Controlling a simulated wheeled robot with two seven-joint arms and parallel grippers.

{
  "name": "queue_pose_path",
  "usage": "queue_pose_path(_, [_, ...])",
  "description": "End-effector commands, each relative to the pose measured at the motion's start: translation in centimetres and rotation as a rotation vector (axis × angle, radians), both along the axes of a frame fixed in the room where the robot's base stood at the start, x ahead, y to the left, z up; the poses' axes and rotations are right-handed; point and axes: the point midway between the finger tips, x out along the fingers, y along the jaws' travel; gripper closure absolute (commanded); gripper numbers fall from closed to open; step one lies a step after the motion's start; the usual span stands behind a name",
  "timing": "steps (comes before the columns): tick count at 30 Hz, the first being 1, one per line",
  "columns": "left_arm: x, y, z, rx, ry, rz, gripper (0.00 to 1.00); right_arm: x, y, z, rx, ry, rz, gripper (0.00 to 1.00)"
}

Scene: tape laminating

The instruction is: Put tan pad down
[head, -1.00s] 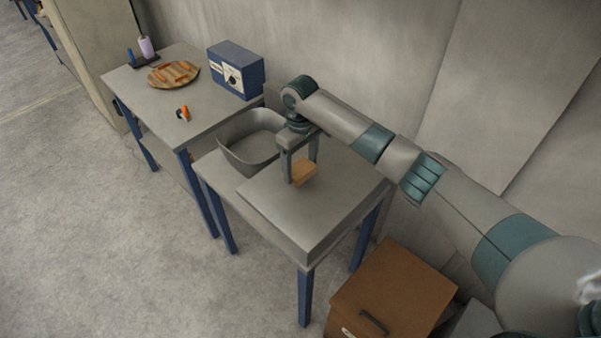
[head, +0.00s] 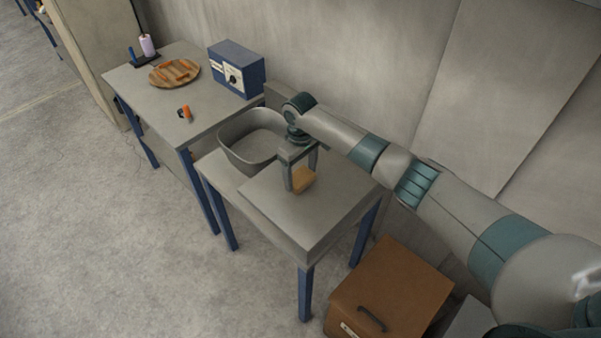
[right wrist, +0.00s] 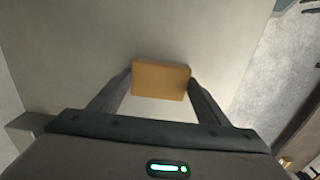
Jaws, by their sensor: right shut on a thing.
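The tan pad (head: 304,180) is a small block held between the fingers of my right gripper (head: 301,184). The gripper points down over the grey slab (head: 290,221) on the near table. In the right wrist view the pad (right wrist: 161,80) sits between the two fingertips of the right gripper (right wrist: 160,88), with the grey surface behind it. The pad is at or just above the slab's top; I cannot tell whether it touches. My left gripper is not in view.
A grey bin (head: 252,143) stands behind the slab at left. The far table (head: 150,93) holds a round wooden board (head: 174,73) with orange pieces, a blue box (head: 236,69) and a small orange item (head: 185,112). A brown cabinet (head: 392,285) stands at lower right. The slab's front is clear.

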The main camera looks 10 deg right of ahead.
Motion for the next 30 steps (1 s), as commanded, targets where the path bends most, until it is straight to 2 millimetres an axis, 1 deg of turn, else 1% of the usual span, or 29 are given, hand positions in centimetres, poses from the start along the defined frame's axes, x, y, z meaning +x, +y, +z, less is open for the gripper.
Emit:
queue_pose_path(1, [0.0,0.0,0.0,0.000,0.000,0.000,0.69,0.0,0.0,-0.1,0.001,0.001,0.000,0.28])
queue_pose_path(3, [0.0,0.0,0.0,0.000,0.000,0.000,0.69,0.0,0.0,-0.1,0.000,0.000,0.000,0.12])
queue_pose_path(14, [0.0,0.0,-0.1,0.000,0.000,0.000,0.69,0.0,0.0,-0.1,0.000,0.000,0.000,0.12])
queue_pose_path(17, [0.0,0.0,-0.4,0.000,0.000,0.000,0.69,0.0,0.0,-0.2,0.000,0.000,0.000,0.12])
queue_pose_path(22, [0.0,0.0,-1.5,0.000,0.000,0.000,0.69,0.1,0.0,-0.6,0.000,-0.001,0.000,0.12])
queue_pose_path(26, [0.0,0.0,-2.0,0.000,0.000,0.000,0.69,0.1,0.1,1.5,0.002,-0.003,0.001,0.12])
queue_pose_path(29, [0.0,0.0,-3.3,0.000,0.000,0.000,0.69,0.3,0.0,3.1,0.002,-0.005,0.001,0.12])
queue_pose_path(30, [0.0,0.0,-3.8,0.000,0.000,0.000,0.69,0.4,0.1,3.9,0.002,-0.006,0.001,0.12])
